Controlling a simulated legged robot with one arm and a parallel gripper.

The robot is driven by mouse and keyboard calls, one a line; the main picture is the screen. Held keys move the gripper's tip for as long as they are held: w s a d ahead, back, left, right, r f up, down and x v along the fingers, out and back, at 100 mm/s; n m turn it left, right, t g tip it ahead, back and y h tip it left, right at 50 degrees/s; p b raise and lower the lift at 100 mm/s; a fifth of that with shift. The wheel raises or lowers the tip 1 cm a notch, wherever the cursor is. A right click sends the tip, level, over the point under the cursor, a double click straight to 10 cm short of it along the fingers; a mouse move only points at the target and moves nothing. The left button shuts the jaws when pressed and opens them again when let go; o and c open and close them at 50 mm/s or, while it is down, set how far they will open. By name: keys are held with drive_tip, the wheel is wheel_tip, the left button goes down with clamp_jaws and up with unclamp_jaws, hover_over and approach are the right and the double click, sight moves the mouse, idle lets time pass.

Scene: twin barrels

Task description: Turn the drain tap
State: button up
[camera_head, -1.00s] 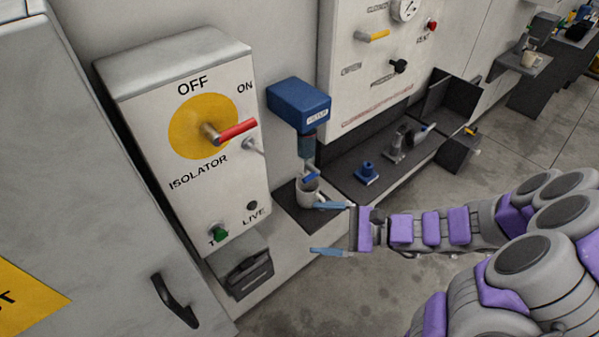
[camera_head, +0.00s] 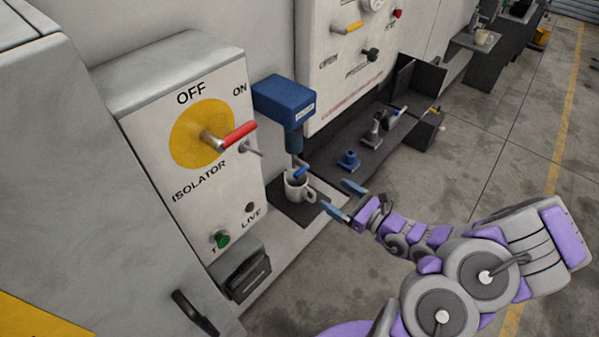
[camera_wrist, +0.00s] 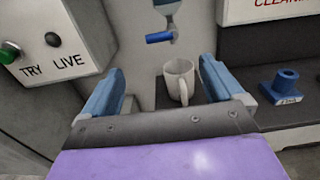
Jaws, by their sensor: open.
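The drain tap hangs under a blue box (camera_head: 285,101) on the wall. Its small blue handle (camera_head: 301,172) sits just above a white mug (camera_head: 296,187) on a dark shelf. In the wrist view the blue tap handle (camera_wrist: 159,38) lies roughly level at top centre, with the mug (camera_wrist: 178,80) below it. My gripper (camera_head: 344,199) is open, its blue fingers apart, right of the mug and lower than the tap. In the wrist view the gripper (camera_wrist: 165,85) has the mug showing between its fingers, farther off. Nothing is in its jaws.
The isolator box (camera_head: 190,140) with its red handle stands left of the tap. A white panel (camera_head: 345,60) is at right. Blue and grey fittings (camera_head: 349,160) stand on the dark bench. Open floor (camera_head: 490,160) lies to the right.

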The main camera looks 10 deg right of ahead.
sight(301, 169)
drive_tip(key=b+x, duration=0.1)
drive_tip(key=x, duration=1.3)
drive_tip(key=shift+w+b, duration=0.1)
drive_tip(key=shift+b, duration=0.25)
drive_tip(key=shift+c, duration=0.4)
drive_tip(key=c, duration=0.9)
drive_tip(key=shift+o, duration=0.2)
